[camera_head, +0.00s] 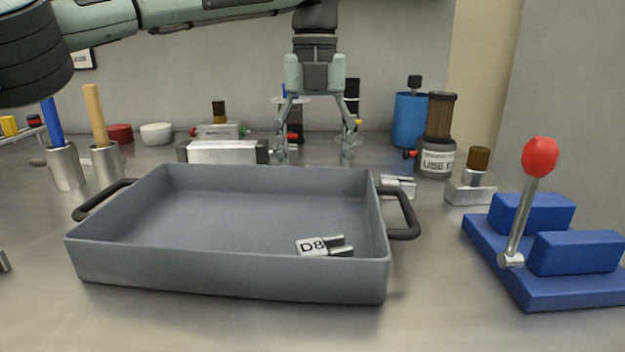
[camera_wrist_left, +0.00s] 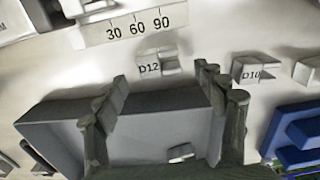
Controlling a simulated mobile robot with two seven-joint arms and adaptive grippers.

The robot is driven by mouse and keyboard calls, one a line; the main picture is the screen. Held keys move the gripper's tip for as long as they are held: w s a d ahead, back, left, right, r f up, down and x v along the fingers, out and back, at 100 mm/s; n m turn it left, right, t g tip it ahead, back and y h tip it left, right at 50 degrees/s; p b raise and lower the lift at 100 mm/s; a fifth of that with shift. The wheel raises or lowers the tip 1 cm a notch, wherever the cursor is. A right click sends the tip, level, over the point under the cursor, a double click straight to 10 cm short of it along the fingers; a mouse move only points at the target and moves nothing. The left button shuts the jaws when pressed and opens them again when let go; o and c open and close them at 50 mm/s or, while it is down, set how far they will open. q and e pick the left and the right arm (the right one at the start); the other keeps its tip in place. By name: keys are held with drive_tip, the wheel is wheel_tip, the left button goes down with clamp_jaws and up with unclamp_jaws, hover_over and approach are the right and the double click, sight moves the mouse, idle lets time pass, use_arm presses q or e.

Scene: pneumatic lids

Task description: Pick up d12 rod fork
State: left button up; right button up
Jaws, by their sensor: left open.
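The D12 rod fork (camera_wrist_left: 151,68), a small pale metal fork with a black "D12" label, lies on the metal bench in the left wrist view. In the head view I cannot make it out for certain; the tray wall may hide it. My left gripper (camera_head: 319,157) hangs pointing down behind the grey tray. In the left wrist view its spread fingers (camera_wrist_left: 162,74) frame the D12 fork, with nothing between them. I cannot tell the height left above the fork. My right gripper is not in view.
The grey tray (camera_head: 230,275) holds a fork marked D8 (camera_head: 313,247). A D10 fork (camera_wrist_left: 251,69) lies right of the D12 fork. A printed scale (camera_wrist_left: 135,25) lies beyond it. A blue fixture with a red-knobbed lever (camera_head: 540,158) stands right; metal cups with handles (camera_head: 66,168) stand left.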

use_arm(q)
drive_tip(key=shift+f, duration=0.9)
drive_tip(key=shift+c, duration=0.3)
drive_tip(key=c, duration=1.2)
drive_tip(key=shift+r, duration=0.1)
